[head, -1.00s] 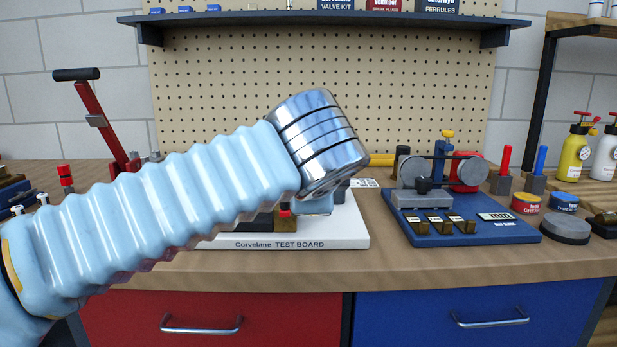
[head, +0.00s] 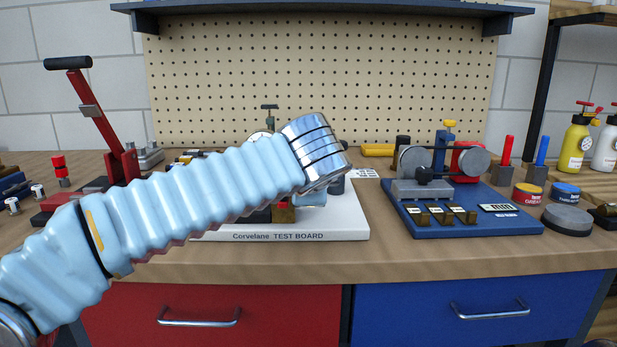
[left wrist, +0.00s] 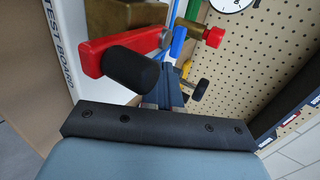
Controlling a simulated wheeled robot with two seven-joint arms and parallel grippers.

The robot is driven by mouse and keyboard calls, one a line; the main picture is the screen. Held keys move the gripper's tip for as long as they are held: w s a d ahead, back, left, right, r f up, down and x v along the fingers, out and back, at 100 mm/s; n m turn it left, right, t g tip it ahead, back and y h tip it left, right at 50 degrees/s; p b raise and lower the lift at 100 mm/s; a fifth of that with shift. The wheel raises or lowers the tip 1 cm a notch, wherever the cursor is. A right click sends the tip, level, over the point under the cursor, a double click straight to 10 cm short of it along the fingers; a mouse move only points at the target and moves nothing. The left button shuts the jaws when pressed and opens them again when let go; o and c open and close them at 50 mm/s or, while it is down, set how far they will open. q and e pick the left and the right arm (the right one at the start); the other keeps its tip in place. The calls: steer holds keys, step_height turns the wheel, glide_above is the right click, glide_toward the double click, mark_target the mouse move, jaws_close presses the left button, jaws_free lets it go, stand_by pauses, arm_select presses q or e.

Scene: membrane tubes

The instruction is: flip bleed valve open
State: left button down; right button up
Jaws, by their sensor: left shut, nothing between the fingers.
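The white test board (head: 350,222) stands on the bench, mostly hidden behind my left arm in the head view. In the left wrist view its edge (left wrist: 62,60) runs down the left side. There a red lever (left wrist: 95,55) with a black grip (left wrist: 132,68) sits beside a brass block (left wrist: 130,14). A red knob (left wrist: 213,37) on a brass part and a blue strip (left wrist: 179,40) lie further right. I cannot tell for sure which is the bleed valve. My left gripper (left wrist: 168,85) is shut and empty, close to the black grip; contact is unclear. My right gripper is out of view.
A blue fixture board (head: 470,228) stands to the right, with red and blue tins (head: 527,196) beyond it. A red lever press (head: 100,125) stands at the left. A pegboard (head: 380,80) and shelf are behind. Bare bench lies in front of the boards.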

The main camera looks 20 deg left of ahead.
arm_select(q)
steer(key=w, duration=0.1)
steer(key=w+a, duration=0.1)
steer(key=w, duration=0.1)
steer(key=w+p, duration=0.1)
steer(key=w, duration=0.1)
steer(key=shift+a+f, duration=0.25)
steer(key=shift+f, duration=0.1)
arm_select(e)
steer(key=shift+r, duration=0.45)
arm_select(q)
steer(key=shift+w+d, duration=0.2)
steer(key=shift+d, duration=0.1)
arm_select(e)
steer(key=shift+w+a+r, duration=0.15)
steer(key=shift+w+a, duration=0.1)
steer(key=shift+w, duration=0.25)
